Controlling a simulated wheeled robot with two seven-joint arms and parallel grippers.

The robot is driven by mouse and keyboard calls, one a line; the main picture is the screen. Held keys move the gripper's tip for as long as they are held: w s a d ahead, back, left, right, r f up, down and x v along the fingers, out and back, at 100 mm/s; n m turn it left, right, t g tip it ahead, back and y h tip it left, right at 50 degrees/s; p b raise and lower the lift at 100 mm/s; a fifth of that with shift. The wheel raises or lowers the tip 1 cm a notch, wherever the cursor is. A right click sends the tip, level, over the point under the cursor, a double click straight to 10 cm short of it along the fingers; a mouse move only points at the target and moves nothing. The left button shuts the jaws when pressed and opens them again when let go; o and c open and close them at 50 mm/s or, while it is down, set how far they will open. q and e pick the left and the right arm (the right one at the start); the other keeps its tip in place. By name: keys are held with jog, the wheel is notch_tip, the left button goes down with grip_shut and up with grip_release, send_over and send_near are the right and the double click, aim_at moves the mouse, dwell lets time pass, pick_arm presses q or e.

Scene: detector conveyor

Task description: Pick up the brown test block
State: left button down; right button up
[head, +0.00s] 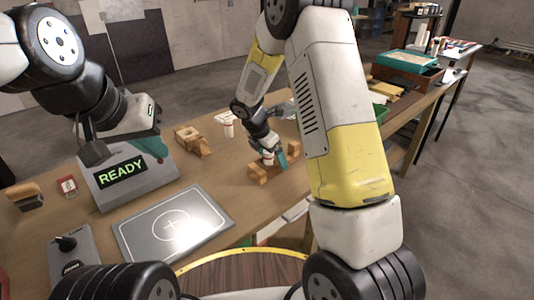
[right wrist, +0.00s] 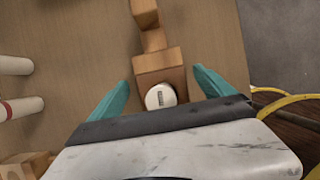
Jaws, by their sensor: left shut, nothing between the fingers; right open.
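A brown wooden block (head: 257,175) with wide ends and a narrower middle lies on the table, below and beside my right gripper (head: 277,160). I take it to be the brown test block. In the right wrist view the block (right wrist: 160,66) stretches away from the open teal fingers of my right gripper (right wrist: 160,95), its near end between them with room on both sides. A white round disc with a dark mark (right wrist: 160,96) shows at that near end.
Another wooden piece (head: 192,140) and a white cylinder (head: 228,130) stand farther back. A teal tray (head: 408,62) is at the back right.

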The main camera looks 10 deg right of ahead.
jog(key=shift+x, duration=1.1)
jog(key=c, duration=1.7)
